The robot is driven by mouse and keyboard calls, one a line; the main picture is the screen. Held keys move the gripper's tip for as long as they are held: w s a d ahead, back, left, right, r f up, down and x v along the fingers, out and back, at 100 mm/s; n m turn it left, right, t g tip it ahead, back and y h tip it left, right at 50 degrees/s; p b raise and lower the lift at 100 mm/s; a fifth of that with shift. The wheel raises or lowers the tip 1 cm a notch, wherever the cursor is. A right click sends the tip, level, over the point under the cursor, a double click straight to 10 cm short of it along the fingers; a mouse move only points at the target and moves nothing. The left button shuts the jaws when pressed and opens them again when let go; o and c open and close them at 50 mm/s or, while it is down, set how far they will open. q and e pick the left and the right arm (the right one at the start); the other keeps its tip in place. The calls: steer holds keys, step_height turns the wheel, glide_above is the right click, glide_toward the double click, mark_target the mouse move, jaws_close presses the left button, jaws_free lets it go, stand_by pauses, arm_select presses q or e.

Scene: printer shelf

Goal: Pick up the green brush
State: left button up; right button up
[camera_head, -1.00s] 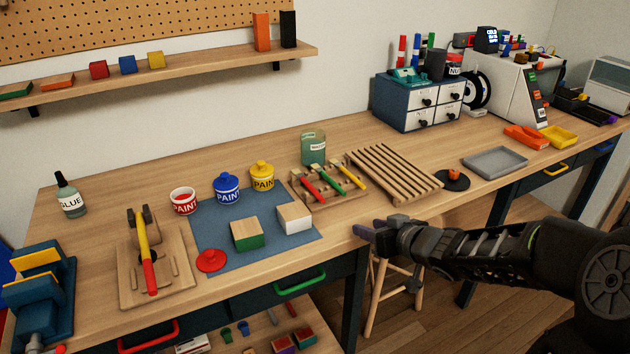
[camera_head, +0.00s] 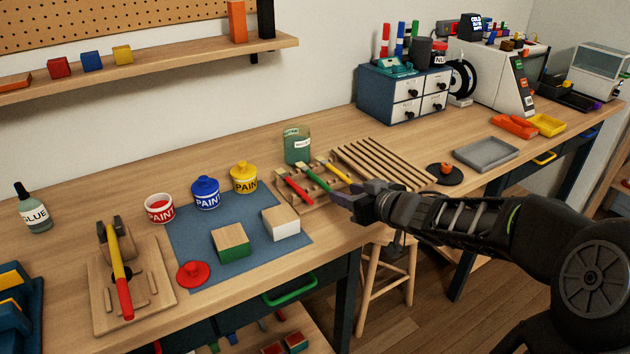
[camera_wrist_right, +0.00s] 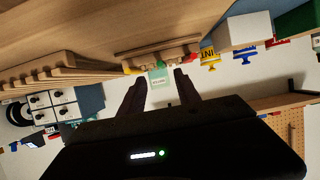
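The green brush (camera_head: 317,177) rests on a wooden brush rack (camera_head: 325,203), between a red brush (camera_head: 296,188) and a yellow brush (camera_head: 338,172). My right gripper (camera_head: 342,196) is at the right front of the rack, close to the green brush's near end. Whether they touch I cannot tell. In the right wrist view the two dark fingers (camera_wrist_right: 162,92) stand apart with nothing held between them. My left gripper is out of view.
A green glass jar (camera_head: 297,145) stands behind the rack. A slatted wooden rack (camera_head: 385,165) lies to its right. A blue mat (camera_head: 190,243) with paint pots and two blocks is on the left. A stool (camera_head: 385,270) stands below the table edge.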

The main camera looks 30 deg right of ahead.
mark_target(331, 189)
steer(key=shift+w+f, duration=0.35)
steer(key=shift+w, duration=0.1)
steer(key=shift+w+r, duration=0.1)
steer(key=shift+w+f+b, duration=0.25)
steer(key=shift+w+b, duration=0.05)
steer(key=b+x, duration=0.1)
steer(key=x, duration=0.2)
steer(key=shift+w+f+b, duration=0.25)
steer(key=shift+b, duration=0.1)
steer(key=shift+w, duration=0.45)
steer(key=shift+c, duration=0.2)
